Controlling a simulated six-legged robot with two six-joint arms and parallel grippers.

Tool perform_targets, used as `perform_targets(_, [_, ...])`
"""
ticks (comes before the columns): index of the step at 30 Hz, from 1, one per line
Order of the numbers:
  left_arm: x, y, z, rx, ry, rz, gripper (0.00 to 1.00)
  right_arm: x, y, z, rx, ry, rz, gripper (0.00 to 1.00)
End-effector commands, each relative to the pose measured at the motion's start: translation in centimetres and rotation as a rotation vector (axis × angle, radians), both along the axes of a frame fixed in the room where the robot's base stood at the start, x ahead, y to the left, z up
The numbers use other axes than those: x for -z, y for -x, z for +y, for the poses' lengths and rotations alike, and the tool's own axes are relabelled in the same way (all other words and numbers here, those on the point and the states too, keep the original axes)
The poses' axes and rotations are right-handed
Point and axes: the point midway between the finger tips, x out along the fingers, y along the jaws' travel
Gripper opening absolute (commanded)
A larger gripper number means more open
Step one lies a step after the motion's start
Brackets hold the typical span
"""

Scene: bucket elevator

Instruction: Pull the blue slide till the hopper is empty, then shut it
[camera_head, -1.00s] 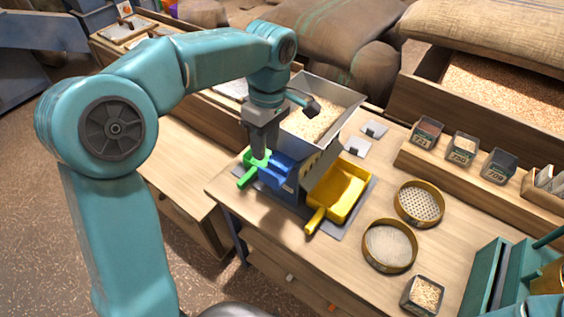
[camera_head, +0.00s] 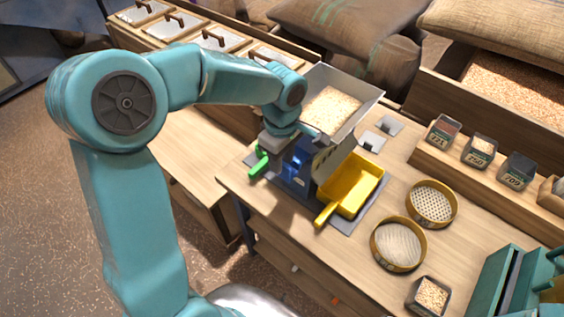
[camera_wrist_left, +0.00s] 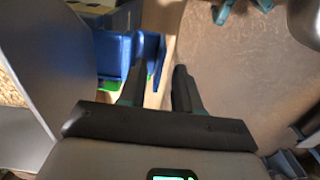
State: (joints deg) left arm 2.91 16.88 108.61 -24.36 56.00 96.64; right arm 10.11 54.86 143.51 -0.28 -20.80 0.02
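The metal hopper (camera_head: 361,112) stands on the bench, with pale grain (camera_head: 331,108) inside it. The blue slide (camera_head: 294,164) is on the blue housing below the hopper, beside a green handle (camera_head: 260,163). How far the slide is drawn out I cannot tell. My left gripper (camera_wrist_left: 157,88) is at the hopper's left side, with its fingertips mostly hidden by my wrist in the head view. In the left wrist view its two fingers are apart, with a gap between them, and blue parts (camera_wrist_left: 113,55) lie just beyond the left finger. My right gripper is not in view.
Two round sieves (camera_head: 398,244) and a small grain box (camera_head: 431,295) are to the right. Labelled sample boxes (camera_head: 480,152) stand behind. The bench's left front corner is clear.

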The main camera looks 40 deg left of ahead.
Motion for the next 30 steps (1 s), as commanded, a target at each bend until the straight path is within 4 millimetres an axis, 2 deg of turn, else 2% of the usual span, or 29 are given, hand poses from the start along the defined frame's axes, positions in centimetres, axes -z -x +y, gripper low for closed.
perform_targets(3, [1.7, -0.1, 0.1, -0.001, -0.001, 0.004, 0.33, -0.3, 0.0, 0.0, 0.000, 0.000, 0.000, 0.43])
perform_targets(6, [2.6, -0.2, 0.1, -0.001, 0.000, 0.001, 0.33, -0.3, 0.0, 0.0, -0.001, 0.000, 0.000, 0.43])
perform_targets(16, [3.0, -0.3, 0.1, 0.000, -0.001, -0.001, 0.33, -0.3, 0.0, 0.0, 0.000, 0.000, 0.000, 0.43])
perform_targets(17, [3.0, -0.3, 0.1, 0.000, -0.001, -0.001, 0.26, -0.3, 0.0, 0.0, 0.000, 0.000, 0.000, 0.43])
perform_targets(19, [3.0, -0.2, 0.1, 0.000, -0.001, -0.001, 0.04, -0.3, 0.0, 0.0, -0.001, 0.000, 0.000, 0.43])
perform_targets(20, [3.0, -0.2, 0.1, 0.000, 0.000, -0.001, 0.00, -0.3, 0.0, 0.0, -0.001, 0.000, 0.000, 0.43])
perform_targets(30, [3.0, -0.2, 0.1, 0.000, -0.001, -0.002, 0.00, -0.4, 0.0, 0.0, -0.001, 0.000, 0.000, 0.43])
